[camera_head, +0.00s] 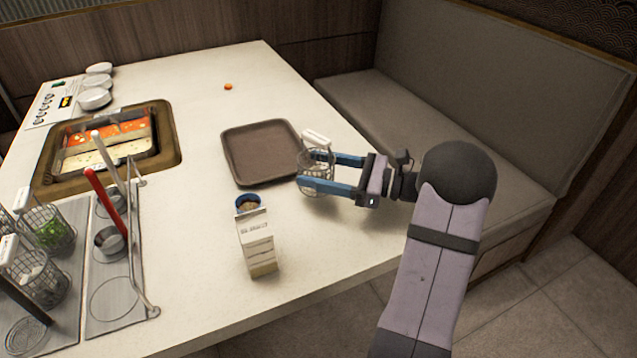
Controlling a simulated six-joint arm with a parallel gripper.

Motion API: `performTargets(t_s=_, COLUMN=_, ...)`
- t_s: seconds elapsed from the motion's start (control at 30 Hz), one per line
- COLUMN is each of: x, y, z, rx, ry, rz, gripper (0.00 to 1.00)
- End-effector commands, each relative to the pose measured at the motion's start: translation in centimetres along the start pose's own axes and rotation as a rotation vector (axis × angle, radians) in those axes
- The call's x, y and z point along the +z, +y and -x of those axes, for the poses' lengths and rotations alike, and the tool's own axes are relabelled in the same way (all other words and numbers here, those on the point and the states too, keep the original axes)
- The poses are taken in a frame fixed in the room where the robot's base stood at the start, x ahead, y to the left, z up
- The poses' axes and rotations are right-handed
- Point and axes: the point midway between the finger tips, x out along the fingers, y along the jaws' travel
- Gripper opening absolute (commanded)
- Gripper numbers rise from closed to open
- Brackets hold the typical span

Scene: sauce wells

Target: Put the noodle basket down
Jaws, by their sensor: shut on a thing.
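The noodle basket (316,182) is a small wire-mesh basket with a white handle piece at its top. It is at the right edge of the brown tray (231,168), near the table's right edge. My gripper (309,172) comes in from the right, and its blue fingers are shut on the basket, one on each side. The basket looks upright. I cannot tell whether its bottom touches the table or tray, or hangs just above. The tray looks empty.
A hot pot (172,150) is set in the table at left. A rack (103,318) with wire baskets and ladles is front left. White bowls (94,99) sit behind.

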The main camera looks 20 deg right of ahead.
Motion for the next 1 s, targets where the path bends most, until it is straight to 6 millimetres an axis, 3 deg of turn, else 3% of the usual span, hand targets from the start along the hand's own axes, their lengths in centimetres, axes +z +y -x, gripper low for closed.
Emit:
performTargets(t_s=0.13, x=-0.5, y=0.0, z=0.0, rx=0.0, ry=-0.002, rz=-0.001, gripper=0.33)
performTargets(t_s=0.4, x=-3.4, y=0.0, z=0.0, rx=0.0, ry=-0.002, rz=-0.001, gripper=0.33)
performTargets(t_s=0.8, x=-3.9, y=0.0, z=0.0, rx=0.0, ry=-0.002, rz=0.0, gripper=0.33)
performTargets(t_s=0.83, x=-3.9, y=0.0, z=0.0, rx=0.0, ry=0.0, rz=-0.001, gripper=0.71)
performTargets(t_s=0.9, x=-3.9, y=0.0, z=0.0, rx=0.0, ry=0.0, rz=-0.001, gripper=0.83)
performTargets(t_s=1.0, x=-3.9, y=0.0, z=0.0, rx=0.0, ry=0.0, rz=-0.001, gripper=0.83)
